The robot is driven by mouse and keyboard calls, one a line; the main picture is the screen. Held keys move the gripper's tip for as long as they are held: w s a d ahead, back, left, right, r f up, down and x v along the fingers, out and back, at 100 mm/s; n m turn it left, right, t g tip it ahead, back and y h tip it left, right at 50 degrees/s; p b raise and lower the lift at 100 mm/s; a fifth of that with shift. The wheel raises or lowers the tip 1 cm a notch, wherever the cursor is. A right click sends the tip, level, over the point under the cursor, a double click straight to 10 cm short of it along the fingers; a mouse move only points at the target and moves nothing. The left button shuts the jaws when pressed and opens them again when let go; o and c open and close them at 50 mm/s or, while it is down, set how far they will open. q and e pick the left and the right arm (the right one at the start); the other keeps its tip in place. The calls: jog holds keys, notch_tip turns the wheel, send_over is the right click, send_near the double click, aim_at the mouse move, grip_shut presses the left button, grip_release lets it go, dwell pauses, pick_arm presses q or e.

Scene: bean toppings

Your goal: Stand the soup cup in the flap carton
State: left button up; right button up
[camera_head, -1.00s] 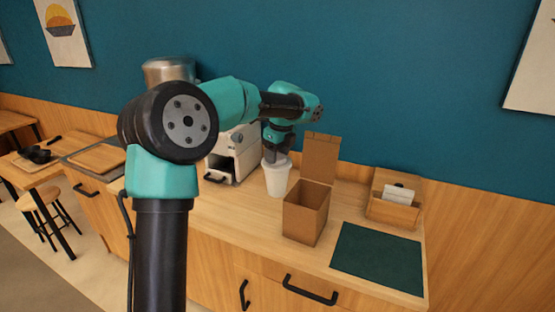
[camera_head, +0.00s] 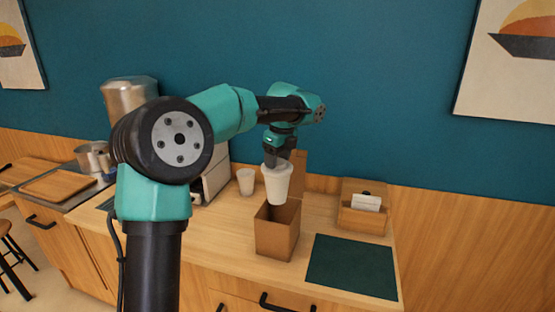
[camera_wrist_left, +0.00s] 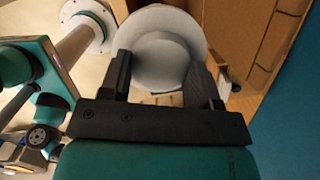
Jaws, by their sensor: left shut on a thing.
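The white soup cup (camera_head: 277,185) is held upright by my left gripper (camera_head: 272,160), which is shut on its upper part. The cup hangs just above the open mouth of the brown flap carton (camera_head: 276,238), whose flap (camera_head: 299,165) stands up at the back, partly hidden by the cup. In the left wrist view, the cup (camera_wrist_left: 160,50) sits between the two dark fingers (camera_wrist_left: 160,82), and brown cardboard (camera_wrist_left: 235,40) shows to its right. The inside of the carton is mostly hidden. My right gripper is not in view.
Another white cup (camera_head: 246,181) stands on the counter behind and left of the carton. A dark green mat (camera_head: 351,266) lies to the right, with a wooden holder (camera_head: 363,212) behind it. A white appliance (camera_head: 214,175) is partly hidden by my arm.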

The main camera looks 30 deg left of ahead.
aim_at(278, 201)
pick_arm(q)
jog(key=shift+f, duration=0.1)
jog(key=shift+f, duration=7.8)
jog(key=o, duration=0.8)
jog(key=shift+o, duration=0.2)
jog(key=shift+r, duration=5.95)
